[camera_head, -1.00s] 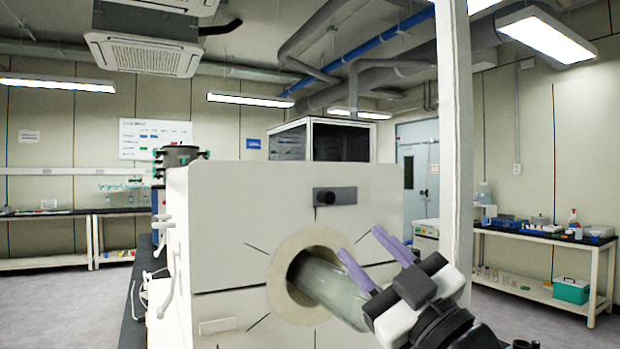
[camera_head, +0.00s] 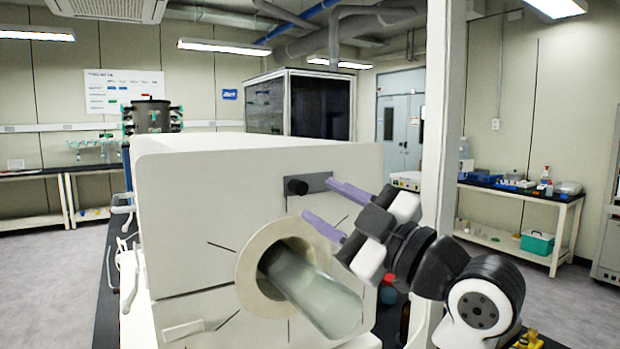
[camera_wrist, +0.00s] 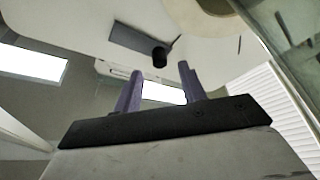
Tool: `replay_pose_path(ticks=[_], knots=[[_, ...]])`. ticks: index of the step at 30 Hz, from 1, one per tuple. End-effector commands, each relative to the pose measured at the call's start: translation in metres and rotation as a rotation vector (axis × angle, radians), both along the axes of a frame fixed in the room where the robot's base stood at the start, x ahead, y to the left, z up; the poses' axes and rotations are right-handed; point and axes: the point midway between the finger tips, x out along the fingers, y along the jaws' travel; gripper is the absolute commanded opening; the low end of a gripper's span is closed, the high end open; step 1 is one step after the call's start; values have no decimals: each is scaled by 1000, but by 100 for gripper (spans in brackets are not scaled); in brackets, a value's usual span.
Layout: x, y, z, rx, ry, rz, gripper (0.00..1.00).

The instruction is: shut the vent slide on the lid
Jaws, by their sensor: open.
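The vent slide is a short black knob (camera_head: 296,187) on a dark grey plate (camera_head: 316,181), on the front of the big white lid (camera_head: 200,195). The knob sits toward the left end of the plate in the head view. My gripper (camera_head: 318,200) is open, its two purple fingers pointing at the lid just right of and below the knob. One fingertip overlaps the plate's right end in the picture; I cannot tell whether it touches. In the wrist view the knob (camera_wrist: 159,57) appears between and beyond the fingertips (camera_wrist: 160,68), with nothing held.
A round port (camera_head: 250,262) with a glass cylinder (camera_head: 312,290) sticks out of the lid below my gripper. A white post (camera_head: 440,130) stands right of it. A side bench (camera_head: 520,190) with a green box is farther right.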

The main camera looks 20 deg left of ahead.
Motion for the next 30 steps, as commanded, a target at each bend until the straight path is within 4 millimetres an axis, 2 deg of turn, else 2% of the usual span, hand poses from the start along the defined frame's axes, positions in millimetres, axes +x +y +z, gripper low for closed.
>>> replay_pose_path(ticks=[3, 7, 19, 28, 30], knots=[[7, 19, 8, 0, 3, 1, 41], [12, 31, 10, 1, 3, 0, 41], [15, 37, 11, 0, 0, -1, 41], [15, 37, 11, 1, 1, -1, 2], [15, 37, 11, 1, 1, -1, 0]])
